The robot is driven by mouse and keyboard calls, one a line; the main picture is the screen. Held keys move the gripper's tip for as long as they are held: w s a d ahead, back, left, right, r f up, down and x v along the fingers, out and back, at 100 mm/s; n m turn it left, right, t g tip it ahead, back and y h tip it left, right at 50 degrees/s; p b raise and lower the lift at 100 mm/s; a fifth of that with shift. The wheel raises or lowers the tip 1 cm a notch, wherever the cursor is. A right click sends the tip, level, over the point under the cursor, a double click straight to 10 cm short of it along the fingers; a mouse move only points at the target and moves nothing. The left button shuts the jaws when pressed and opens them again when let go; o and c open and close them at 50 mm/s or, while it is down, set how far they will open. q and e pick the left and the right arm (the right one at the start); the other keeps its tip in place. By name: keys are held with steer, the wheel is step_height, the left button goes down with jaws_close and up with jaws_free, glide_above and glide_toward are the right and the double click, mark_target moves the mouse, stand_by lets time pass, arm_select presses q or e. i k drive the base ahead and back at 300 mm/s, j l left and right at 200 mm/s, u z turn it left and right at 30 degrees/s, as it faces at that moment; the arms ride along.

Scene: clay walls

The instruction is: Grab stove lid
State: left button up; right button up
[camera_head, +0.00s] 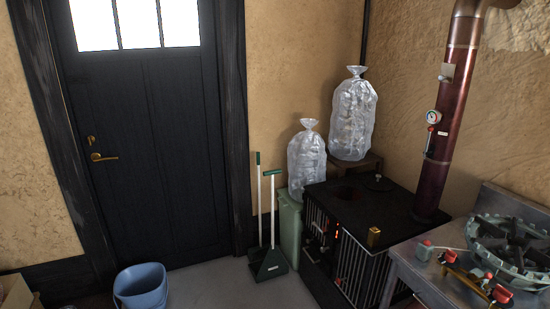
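A black stove (395,210) stands in the corner at right of the middle, with a dark red flue pipe (452,120) rising from it. A round dark opening (347,193) shows in its top. A small dark disc with a raised middle (378,182) lies at the back of the top, beside the opening; it looks like the stove lid, but it is too small and dark to be sure. A small brass-coloured block (374,236) sits at the front edge. Neither of my grippers is in view.
Two clear filled bags (354,115) (307,160) stand behind the stove, the lower one above a green bin (290,225). A dustpan (271,262) stands left of it. A gas burner (510,245) on a metal counter (415,277) is at right. A blue bucket (141,287) is at lower left.

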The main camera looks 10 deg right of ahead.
mark_target(379, 183)
steer(key=i+j+z, duration=0.1)
steer(key=i+z, duration=0.3)
steer(key=i+j+z, duration=0.2)
steer(key=z, duration=0.2)
steer(key=i+j+z, duration=0.9)
steer(key=j+z, duration=0.3)
